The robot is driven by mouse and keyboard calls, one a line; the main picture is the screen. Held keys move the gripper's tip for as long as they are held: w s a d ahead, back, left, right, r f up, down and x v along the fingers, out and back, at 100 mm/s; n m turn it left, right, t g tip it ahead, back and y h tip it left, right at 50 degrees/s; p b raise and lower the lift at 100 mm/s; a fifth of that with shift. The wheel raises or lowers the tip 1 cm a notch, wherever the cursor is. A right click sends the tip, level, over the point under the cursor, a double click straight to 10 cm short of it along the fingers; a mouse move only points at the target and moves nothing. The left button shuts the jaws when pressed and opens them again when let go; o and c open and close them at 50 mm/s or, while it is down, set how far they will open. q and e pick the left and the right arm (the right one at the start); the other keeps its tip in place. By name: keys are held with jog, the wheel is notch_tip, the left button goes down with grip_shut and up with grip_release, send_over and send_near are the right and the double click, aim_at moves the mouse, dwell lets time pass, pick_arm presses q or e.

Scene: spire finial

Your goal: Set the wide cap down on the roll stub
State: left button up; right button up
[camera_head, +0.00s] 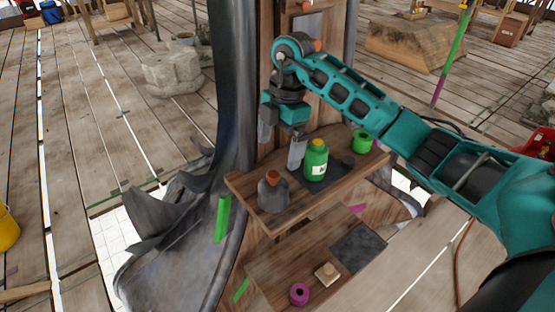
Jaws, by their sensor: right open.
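My right gripper (282,140) is open and empty, its fingers pointing down over the back of the upper wooden shelf. A short green roll (362,143) with a dark hole stands at the shelf's right end. A small dark green piece (348,160) lies beside it. A magenta roll (299,294) with a dark hole sits on the lower shelf, near a pale block with a knob (327,273). I cannot tell for sure which piece is the wide cap or the roll stub. My left gripper is out of view.
A grey cone-shaped piece with a copper top (273,193) stands at the upper shelf's (312,205) left end. A wooden post rises behind it. Dark draped sheeting (232,90) hangs to the left. The lower shelf's (275,270) left part is clear.

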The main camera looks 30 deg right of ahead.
jog(key=s+a+n+y, duration=0.35)
jog(key=a+y, duration=0.25)
jog(key=a, duration=0.4)
jog(key=s+a+n+y, duration=0.3)
jog(key=s+a+y, duration=0.15)
jog(key=a, duration=0.55)
notch_tip(320, 180, up, 7)
jog(key=a+m+t+y, duration=0.2)
jog(key=m+t+y, duration=0.3)
jog(key=t+y, duration=0.3)
jog(key=w+d+f+m+t+h, duration=0.1)
jog(key=d+f+m+t+h, duration=0.9)
jog(key=m+h, duration=0.35)
jog(key=s+d+f+m+g+h, duration=0.2)
jog(key=s+f, duration=0.3)
jog(key=f, duration=0.4)
jog(key=s+d+f+m+g+h, duration=0.2)
jog(key=s+f+g, duration=0.3)
jog(key=f, duration=0.4)
jog(key=shift+s+m+h, duration=0.4)
jog(key=shift+s+m, duration=0.1)
jog(key=shift+s, duration=0.2)
